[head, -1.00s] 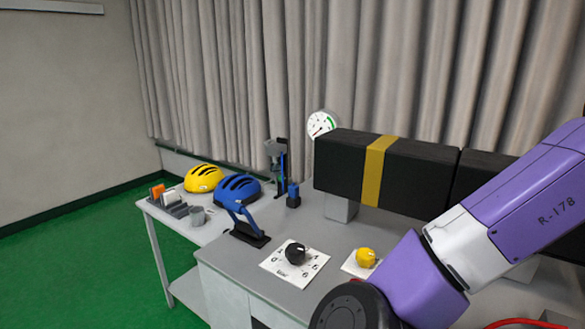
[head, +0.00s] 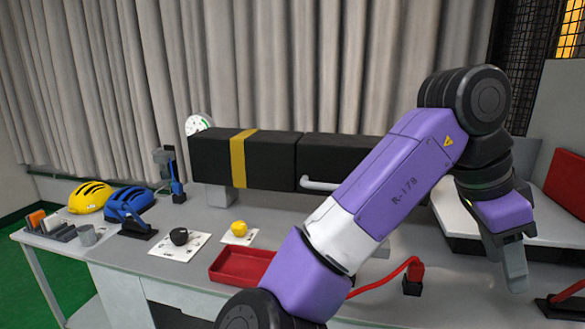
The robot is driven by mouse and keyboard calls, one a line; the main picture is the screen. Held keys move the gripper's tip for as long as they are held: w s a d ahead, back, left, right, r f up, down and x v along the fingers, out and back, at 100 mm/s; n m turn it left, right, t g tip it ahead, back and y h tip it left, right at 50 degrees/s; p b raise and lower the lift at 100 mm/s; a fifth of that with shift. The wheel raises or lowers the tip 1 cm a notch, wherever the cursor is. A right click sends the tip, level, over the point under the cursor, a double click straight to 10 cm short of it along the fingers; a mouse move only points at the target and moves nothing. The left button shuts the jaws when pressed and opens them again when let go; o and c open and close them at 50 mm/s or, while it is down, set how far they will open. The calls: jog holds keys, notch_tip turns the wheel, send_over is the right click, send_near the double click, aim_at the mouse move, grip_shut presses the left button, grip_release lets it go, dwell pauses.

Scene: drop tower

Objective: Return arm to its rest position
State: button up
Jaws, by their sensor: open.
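My purple and white arm is bent in the right half of the head view, with its elbow raised and its wrist hanging down. My gripper (head: 514,278) is at the right, pointing down in front of the bench (head: 203,277). Its jaws are open and nothing shows between them. The finger seen edge-on hides most of the gap.
A long black box with a yellow band (head: 238,158) stands behind my arm. A red tray (head: 243,266), a black knob (head: 179,236) and a yellow knob (head: 239,228) lie on the bench. Helmets (head: 128,203) stand left.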

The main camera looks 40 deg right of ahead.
jog(key=w+d+r+n+t+h, duration=0.2)
jog(key=w+d+r+n+h, duration=0.2)
jog(key=d+r+h, duration=0.5)
jog(key=w+r+n+t+h, duration=0.5)
jog(key=w+h, duration=0.1)
jog(key=w, duration=0.2)
jog(key=w+a+f+n+t+y, duration=0.4)
jog(key=w+a+n+t, duration=0.1)
jog(key=a+n+t, duration=0.35)
jog(key=w+a+f+n+t+y, duration=0.3)
jog(key=w+a+f+n+t, duration=0.15)
jog(key=a+n+t, duration=0.4)
jog(key=s+a+f+n+t+y, duration=0.1)
jog(key=s+a+f+n+y, duration=0.1)
jog(key=s+a+f+y, duration=0.45)
jog(key=s+a+f+n+y, duration=0.2)
jog(key=a+f+y, duration=0.3)
jog(key=f, duration=0.4)
jog(key=s+a+f+m+g, duration=0.1)
jog(key=s+a+f+g, duration=0.2)
jog(key=s+f, duration=0.4)
jog(key=s+a+f+m+g, duration=0.2)
jog(key=s+f, duration=0.6)
jog(key=s, duration=0.8)
jog(key=shift+a+f+g, duration=0.25)
jog(key=shift+a+g, duration=0.5)
jog(key=shift+g, duration=0.05)
